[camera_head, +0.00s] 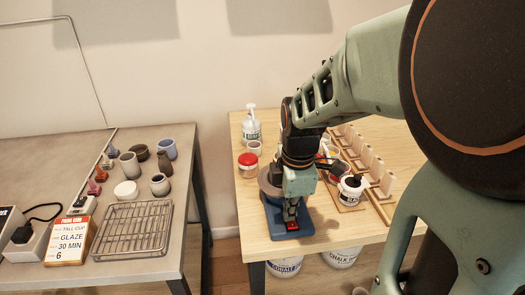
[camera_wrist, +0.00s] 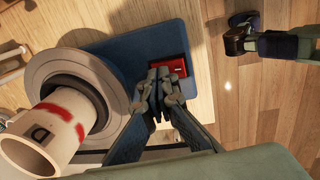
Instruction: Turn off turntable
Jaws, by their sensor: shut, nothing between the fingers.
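The turntable has a blue base (camera_wrist: 125,45) and a round grey wheel (camera_wrist: 45,75), with a pale cylinder with red marks (camera_wrist: 42,135) over the wheel in the wrist view. A red switch (camera_wrist: 172,66) sits on the base near its edge. My gripper (camera_wrist: 162,80) is shut and empty, with its fingertips right at the switch; I cannot tell whether they touch it. In the head view my gripper (camera_head: 291,212) points down over the front of the blue base (camera_head: 284,232), and the wheel (camera_head: 268,184) is partly hidden behind it.
The wooden table (camera_head: 355,232) also holds a red-lidded jar (camera_head: 248,165), a pump bottle (camera_head: 252,127) and a white tub (camera_head: 350,190) close right of my gripper. A grey table (camera_head: 50,165) with pots and a wire rack (camera_head: 133,229) stands left, across a gap.

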